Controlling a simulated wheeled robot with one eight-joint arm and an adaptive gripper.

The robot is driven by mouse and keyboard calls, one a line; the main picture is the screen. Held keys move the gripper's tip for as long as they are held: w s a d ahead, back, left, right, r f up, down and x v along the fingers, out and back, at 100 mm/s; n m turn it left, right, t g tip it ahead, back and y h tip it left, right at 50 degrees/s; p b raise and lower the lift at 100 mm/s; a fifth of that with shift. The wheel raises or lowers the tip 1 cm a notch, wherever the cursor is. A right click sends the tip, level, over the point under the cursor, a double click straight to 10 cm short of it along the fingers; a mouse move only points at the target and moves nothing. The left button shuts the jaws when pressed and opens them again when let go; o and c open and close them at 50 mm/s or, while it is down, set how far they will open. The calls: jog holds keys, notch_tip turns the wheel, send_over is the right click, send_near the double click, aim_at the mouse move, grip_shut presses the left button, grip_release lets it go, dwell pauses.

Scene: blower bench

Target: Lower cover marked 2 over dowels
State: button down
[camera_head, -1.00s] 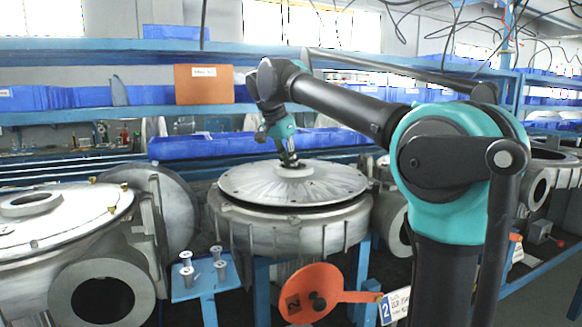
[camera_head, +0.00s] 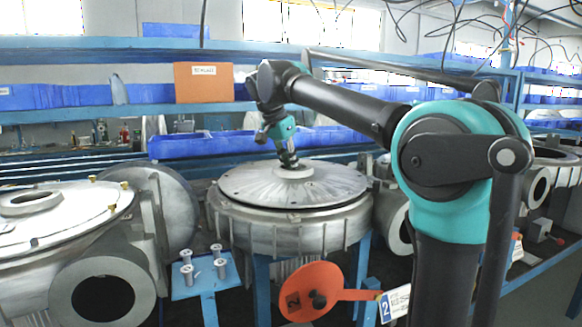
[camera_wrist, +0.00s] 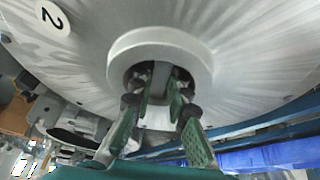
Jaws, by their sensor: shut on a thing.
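The round metal cover (camera_head: 250,188) lies level over the ribbed blower housing (camera_head: 290,230), with a thin dark line between their rims. I cannot tell whether it is fully seated. The wrist view shows its white label with a 2 (camera_wrist: 52,17) and its raised centre hub (camera_wrist: 205,62). My gripper (camera_head: 289,163) points down at the hub from above. In the wrist view my gripper (camera_wrist: 160,88) has its green fingers reaching into the hub opening, shut on the cover. The dowels are hidden; the cover blocks the view of the housing top.
Another blower housing (camera_head: 60,225) stands close on the left. A small blue stand (camera_head: 206,283) carries several flanged metal pins. An orange disc with a handle (camera_head: 310,292) hangs at the front. Blue bins (camera_head: 205,146) line the shelf behind.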

jog(key=c, duration=1.4)
grip_release()
jog(key=v, duration=1.2)
jog(key=shift+s, duration=0.15)
